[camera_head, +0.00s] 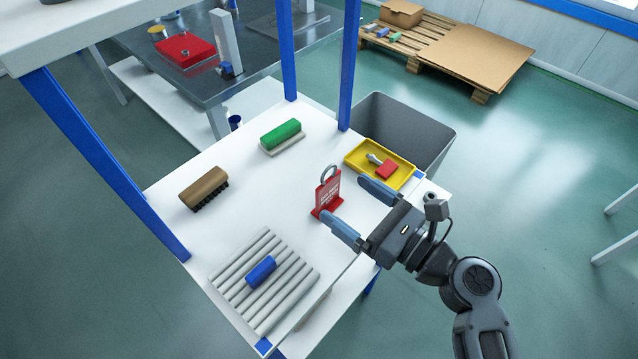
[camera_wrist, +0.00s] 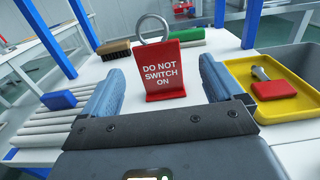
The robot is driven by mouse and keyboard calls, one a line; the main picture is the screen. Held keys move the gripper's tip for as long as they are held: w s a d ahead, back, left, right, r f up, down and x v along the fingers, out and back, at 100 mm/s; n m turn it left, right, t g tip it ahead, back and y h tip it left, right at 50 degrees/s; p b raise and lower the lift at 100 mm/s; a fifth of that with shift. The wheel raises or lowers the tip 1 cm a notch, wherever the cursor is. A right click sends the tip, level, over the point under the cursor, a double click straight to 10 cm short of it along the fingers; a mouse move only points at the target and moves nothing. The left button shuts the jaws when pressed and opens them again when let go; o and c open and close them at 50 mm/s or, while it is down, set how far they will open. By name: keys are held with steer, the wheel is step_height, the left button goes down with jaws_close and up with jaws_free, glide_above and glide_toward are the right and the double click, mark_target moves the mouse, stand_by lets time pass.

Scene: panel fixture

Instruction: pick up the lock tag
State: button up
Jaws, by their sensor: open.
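The lock tag (camera_head: 328,193) is a red upright plate with a grey ring on top, standing on the white table. In the wrist view the tag (camera_wrist: 165,72) reads "DO NOT SWITCH ON" and its ring rises above it. My gripper (camera_head: 361,208) is open and points at the tag from the right in the head view. In the wrist view the gripper (camera_wrist: 160,92) has one finger to each side of the tag's face, with the tag beyond, apart from both fingers as far as I can tell.
A yellow tray (camera_head: 352,155) with a red-handled item lies close to my gripper. A ribbed grey rack (camera_head: 225,275) holds a blue block (camera_head: 261,271). A brown brush (camera_head: 204,187) and a green block (camera_head: 281,134) stand farther back. Blue posts (camera_head: 348,65) rise from the table; a grey bin (camera_head: 425,130) stands beyond.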

mark_target(330, 191)
steer(key=shift+x, duration=0.95)
steer(key=shift+f+x, duration=0.15)
steer(key=shift+x, duration=0.75)
steer(key=shift+f+x, duration=0.2)
steer(key=shift+x, duration=0.7)
steer(key=shift+f+x, duration=0.15)
steer(key=shift+x, duration=0.8)
steer(key=shift+s, duration=0.1)
steer(key=shift+c, duration=0.2)
steer(key=c, duration=1)
steer(key=shift+r, duration=0.1)
